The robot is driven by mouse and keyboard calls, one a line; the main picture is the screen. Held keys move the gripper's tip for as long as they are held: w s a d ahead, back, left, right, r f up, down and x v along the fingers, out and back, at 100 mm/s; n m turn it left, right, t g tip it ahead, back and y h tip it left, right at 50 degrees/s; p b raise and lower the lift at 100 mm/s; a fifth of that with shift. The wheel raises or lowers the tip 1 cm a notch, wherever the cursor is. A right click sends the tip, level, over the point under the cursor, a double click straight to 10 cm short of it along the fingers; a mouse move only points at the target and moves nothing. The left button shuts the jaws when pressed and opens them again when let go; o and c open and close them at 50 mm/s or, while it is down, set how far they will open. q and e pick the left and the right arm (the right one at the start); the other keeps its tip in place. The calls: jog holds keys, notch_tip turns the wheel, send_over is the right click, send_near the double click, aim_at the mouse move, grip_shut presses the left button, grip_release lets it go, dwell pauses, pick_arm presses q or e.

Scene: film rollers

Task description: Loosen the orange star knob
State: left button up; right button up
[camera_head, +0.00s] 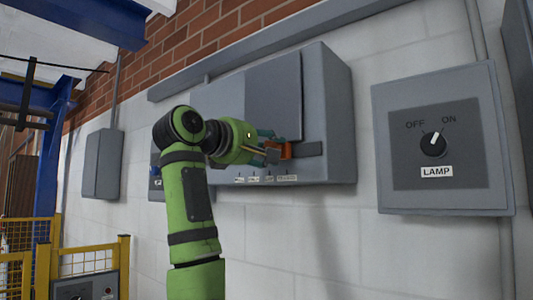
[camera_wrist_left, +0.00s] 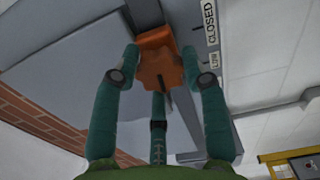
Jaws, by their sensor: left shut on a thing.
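The orange star knob (camera_head: 286,152) sits at the lower front of a grey wall box (camera_head: 329,118), beside a dark grey bar. My left gripper (camera_head: 270,146) reaches it from the left and hides part of it. In the left wrist view the knob (camera_wrist_left: 158,66) shows its lobed face between the teal fingers of my left gripper (camera_wrist_left: 160,74). Two fingers flank it and one lies below it. The gripper is shut on the knob. My right gripper is in neither view.
Small labels (camera_head: 266,179) line the box's lower edge; CLOSED (camera_wrist_left: 209,22) and LOW (camera_wrist_left: 214,60) read in the wrist view. A lamp switch panel (camera_head: 443,140) is on the wall at right. A smaller grey box (camera_head: 103,163) and yellow railing (camera_head: 97,254) are at left.

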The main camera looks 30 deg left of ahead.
pick_arm(q)
jog(key=shift+d+n, duration=0.1)
jog(key=shift+n, duration=0.6)
jog(key=o, duration=1.2)
jog(key=shift+c, duration=0.2)
jog(key=s, duration=1.2)
jog(key=shift+a, duration=0.45)
